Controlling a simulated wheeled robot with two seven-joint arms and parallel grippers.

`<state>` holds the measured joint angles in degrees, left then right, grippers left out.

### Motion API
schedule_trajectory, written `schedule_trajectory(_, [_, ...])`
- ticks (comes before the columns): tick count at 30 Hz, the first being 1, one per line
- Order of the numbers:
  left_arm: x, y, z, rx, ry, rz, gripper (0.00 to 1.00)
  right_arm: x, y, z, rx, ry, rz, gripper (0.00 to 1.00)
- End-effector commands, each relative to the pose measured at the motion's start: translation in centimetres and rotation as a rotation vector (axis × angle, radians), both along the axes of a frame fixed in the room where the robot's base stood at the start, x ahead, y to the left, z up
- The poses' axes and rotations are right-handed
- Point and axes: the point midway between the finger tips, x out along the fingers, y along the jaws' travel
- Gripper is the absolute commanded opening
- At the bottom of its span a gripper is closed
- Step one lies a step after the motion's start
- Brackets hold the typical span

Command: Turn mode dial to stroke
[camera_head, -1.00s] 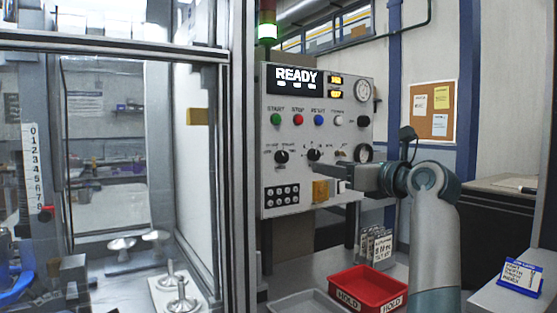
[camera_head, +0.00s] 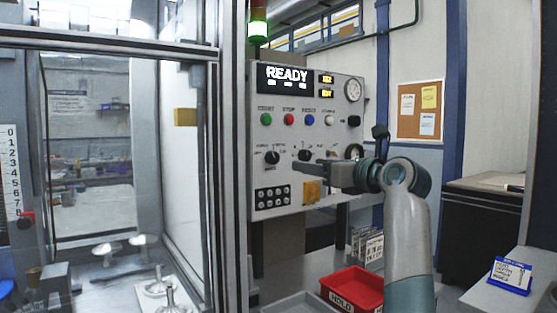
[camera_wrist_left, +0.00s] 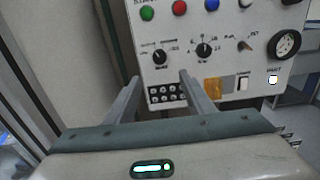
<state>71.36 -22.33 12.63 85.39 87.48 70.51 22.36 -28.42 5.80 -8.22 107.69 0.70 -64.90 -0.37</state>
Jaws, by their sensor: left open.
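Two black rotary dials sit on the white control panel. The left dial (camera_head: 272,157) also shows in the left wrist view (camera_wrist_left: 160,57), and the right dial (camera_head: 305,155) shows there too (camera_wrist_left: 204,50). Their small labels are too blurred to read, so I cannot tell which is the mode dial or its setting. My left gripper (camera_head: 296,166), on the arm at the right, is in front of the panel just below the right dial. In the left wrist view its fingers (camera_wrist_left: 160,80) are apart and empty, below and between the dials. My right gripper is not in view.
The panel (camera_head: 262,195) carries a READY display (camera_head: 287,76), coloured buttons (camera_head: 289,118), a gauge (camera_head: 352,90) and a black keypad (camera_head: 272,197). A red HOLD bin (camera_head: 352,284) stands below. A glazed enclosure frame (camera_head: 232,150) stands close on the left.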

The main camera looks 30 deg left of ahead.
Motion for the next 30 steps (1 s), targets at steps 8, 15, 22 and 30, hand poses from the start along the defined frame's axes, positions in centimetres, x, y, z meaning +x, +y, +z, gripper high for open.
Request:
schedule_trajectory(8, [1.7, 4.5, 0.2, 0.002, 0.001, 0.004, 0.49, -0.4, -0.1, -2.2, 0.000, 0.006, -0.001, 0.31])
schedule_trajectory(15, [3.4, 8.5, 0.2, 0.002, 0.001, 0.004, 0.49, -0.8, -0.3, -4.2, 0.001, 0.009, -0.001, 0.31])
schedule_trajectory(22, [4.8, 11.9, 0.2, 0.001, 0.002, 0.004, 0.49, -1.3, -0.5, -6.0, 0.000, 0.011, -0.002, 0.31])
schedule_trajectory(30, [5.6, 13.8, 0.1, 0.001, 0.000, 0.002, 0.49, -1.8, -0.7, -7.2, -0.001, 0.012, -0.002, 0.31])
